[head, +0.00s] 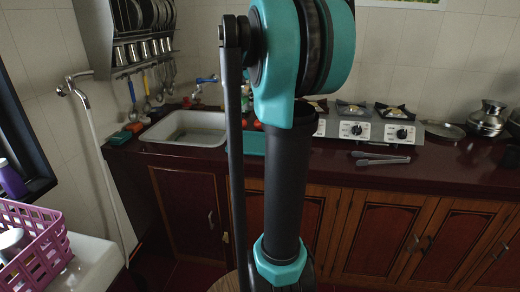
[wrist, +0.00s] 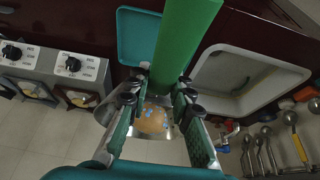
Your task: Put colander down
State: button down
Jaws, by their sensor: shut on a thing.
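My gripper (wrist: 157,96) shows only in the wrist view, with a finger on each side of a long, flat green thing (wrist: 186,45). This green thing runs from between the fingertips to the top edge of the picture. It seems to be the colander seen edge-on, but its bowl and holes cannot be made out. The gripper is shut on it. It hangs over the counter, between a teal tray (wrist: 138,38) and the sink (wrist: 292,75). In the head view my arm hides the gripper and the colander.
In the head view, the sink (head: 186,130) is left of my arm and the gas stove (head: 372,129) right of it. Tongs (head: 380,158) lie on the dark counter (head: 440,172). Metal pots (head: 487,120) stand far right. A pink basket (head: 35,250) is at lower left.

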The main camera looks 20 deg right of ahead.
notch_tip(320, 180, down, 20)
jog(key=shift+s+r, duration=0.1)
dwell(0.5)
jog(key=c, duration=1.3)
grip_release()
jog(key=shift+c, duration=0.2)
jog(key=v, duration=1.2)
jog(key=shift+d, duration=0.1)
